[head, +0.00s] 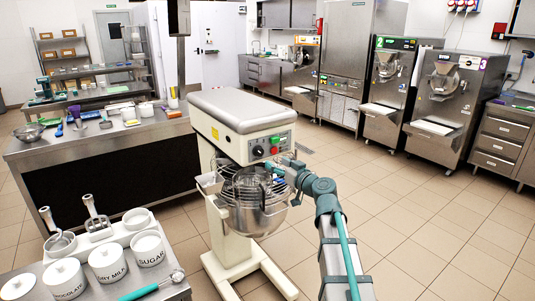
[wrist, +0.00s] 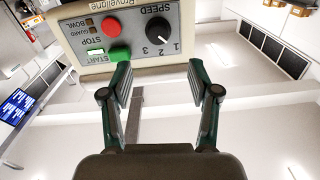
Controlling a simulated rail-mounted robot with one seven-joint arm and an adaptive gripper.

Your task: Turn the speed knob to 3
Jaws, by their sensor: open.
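The speed knob (wrist: 158,30) is a round black dial on the mixer's control panel (wrist: 98,32), which appears upside down in the wrist view. Its white pointer line seems directed towards the 1; the marks 1, 2 and 3 sit around its edge. In the head view the knob (head: 258,151) is a small dark disc on the mixer's front. My gripper (wrist: 160,78) is open and empty, its fingers spread apart on either side of the knob's line and short of the panel. In the head view my gripper (head: 272,167) is just below and right of the panel.
A red stop button (wrist: 111,25) and a green start button (wrist: 119,54) sit beside the knob. The mixer's wire guard and bowl (head: 255,200) are just under my gripper. A counter with white tubs (head: 108,262) stands at the front left. Open tiled floor lies to the right.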

